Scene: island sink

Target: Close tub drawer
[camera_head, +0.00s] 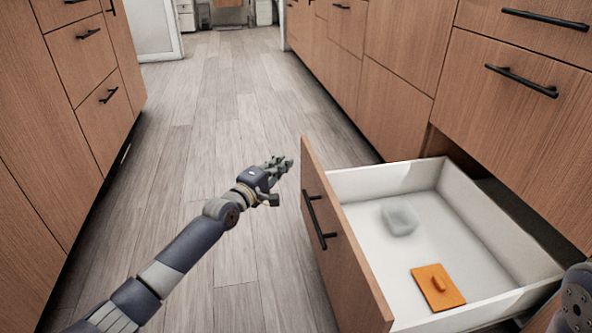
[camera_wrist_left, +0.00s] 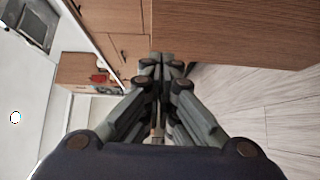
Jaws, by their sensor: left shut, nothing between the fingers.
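The tub drawer (camera_head: 342,262) is pulled out from the right-hand cabinets, low near the floor. It has a wooden front with a black bar handle (camera_head: 318,222) and white inner walls. An orange lid (camera_head: 438,287) with a knob and a translucent tub (camera_head: 400,218) lie inside it. My left gripper (camera_head: 283,165) is shut and empty, in front of the drawer's far front corner, with a small gap visible in the head view. In the left wrist view the gripper (camera_wrist_left: 160,62) points at a wooden panel edge (camera_wrist_left: 235,30). Part of my right arm shows at the lower right edge; its gripper is out of view.
Wooden cabinets with black handles (camera_head: 88,34) line the left side. More cabinet fronts (camera_head: 395,110) stand behind the drawer on the right. The wood-plank floor (camera_head: 215,110) between them is clear.

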